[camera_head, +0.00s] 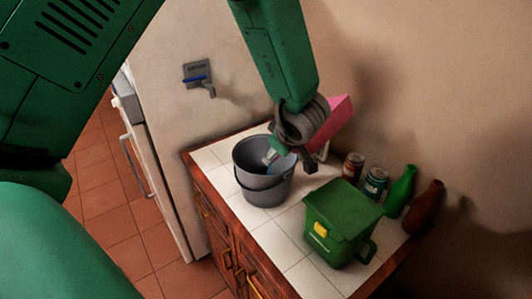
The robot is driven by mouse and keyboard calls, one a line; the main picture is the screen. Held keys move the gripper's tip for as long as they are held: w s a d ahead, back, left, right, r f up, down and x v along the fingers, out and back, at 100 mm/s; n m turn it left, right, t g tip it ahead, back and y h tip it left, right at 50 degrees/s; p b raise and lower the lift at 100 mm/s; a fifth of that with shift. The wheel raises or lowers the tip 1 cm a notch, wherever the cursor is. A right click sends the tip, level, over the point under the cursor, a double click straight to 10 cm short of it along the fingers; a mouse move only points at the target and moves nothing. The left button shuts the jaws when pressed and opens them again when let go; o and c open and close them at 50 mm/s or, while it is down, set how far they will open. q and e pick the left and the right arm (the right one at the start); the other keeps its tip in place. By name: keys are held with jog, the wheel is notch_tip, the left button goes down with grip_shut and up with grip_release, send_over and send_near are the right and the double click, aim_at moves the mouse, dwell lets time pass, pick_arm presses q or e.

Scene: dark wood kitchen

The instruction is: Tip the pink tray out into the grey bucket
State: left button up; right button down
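The pink tray (340,113) is steeply tilted above the counter, just right of the grey bucket, and partly hidden behind my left gripper. My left gripper (296,152) appears shut on the tray; the exact finger contact is hidden. The grey bucket (262,187) stands upright on the white tiled counter, below and left of the gripper. A small light item with blue and red marks (271,157) shows at the bucket's mouth, partly behind the gripper. My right gripper is not in view.
A green lidded bin (338,225) stands on the counter right of the bucket. Two cans (374,184), a green bottle (400,190) and a brown bottle (424,207) stand along the wall. Bare tiles (283,238) lie in front of the bucket.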

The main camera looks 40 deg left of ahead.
pick_arm(q)
jog(key=shift+s+a+f+h, duration=0.1)
jog(key=shift+a+f+h, duration=0.25)
jog(key=shift+h, duration=0.35)
dwell(0.3)
